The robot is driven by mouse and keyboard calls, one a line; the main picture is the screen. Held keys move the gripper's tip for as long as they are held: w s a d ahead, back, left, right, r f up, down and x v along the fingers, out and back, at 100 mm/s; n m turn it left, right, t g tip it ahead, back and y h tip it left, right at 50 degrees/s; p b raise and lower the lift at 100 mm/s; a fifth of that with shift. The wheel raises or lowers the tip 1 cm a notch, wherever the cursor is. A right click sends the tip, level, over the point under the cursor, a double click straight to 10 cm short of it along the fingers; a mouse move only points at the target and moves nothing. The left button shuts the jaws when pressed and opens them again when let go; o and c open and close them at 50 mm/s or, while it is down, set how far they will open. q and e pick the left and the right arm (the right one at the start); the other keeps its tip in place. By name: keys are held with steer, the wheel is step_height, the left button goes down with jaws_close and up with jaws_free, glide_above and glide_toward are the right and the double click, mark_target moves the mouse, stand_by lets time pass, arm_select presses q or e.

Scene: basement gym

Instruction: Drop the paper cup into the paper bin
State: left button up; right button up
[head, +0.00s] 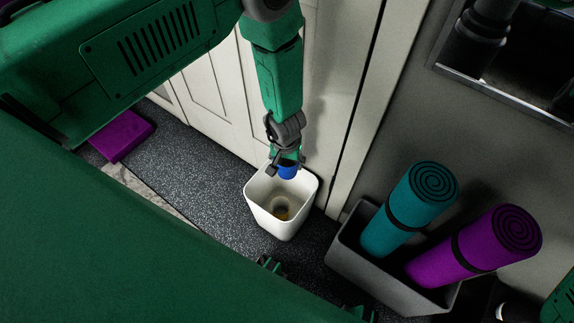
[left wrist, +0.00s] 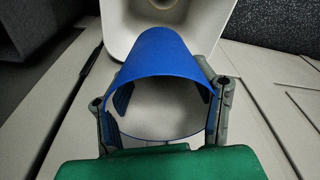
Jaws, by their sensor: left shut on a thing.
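A blue paper cup (head: 288,171) is held in my left gripper (head: 285,161), whose fingers are shut on it from both sides. In the left wrist view the cup (left wrist: 163,52) shows large, with a gripper finger on each side. The white paper bin (head: 268,222) stands on the floor by the pale cabinet doors. The cup hangs over the back part of the bin's opening, near the rim. The bin (left wrist: 118,32) also shows behind the cup in the left wrist view. Something small and brownish lies at the bottom of the bin.
A grey box (head: 345,262) to the right of the bin holds a teal rolled mat (head: 412,208) and a purple rolled mat (head: 478,246). A purple block (head: 122,136) lies on the dark speckled floor (head: 205,165) at the left. Pale cabinet doors (head: 215,90) stand behind the bin.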

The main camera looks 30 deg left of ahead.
mark_target(287, 172)
arm_select(q)
steer(key=shift+f+b, duration=2.4)
steer(key=shift+f, duration=0.65)
steer(key=shift+r, duration=0.1)
steer(key=o, duration=0.9)
steer(key=r, duration=0.4)
steer(key=s+r, duration=0.1)
steer(key=r, duration=0.6)
steer(key=shift+s+d+r, duration=0.15)
steer(key=shift+s+r, duration=0.05)
steer(key=shift+r, duration=0.2)
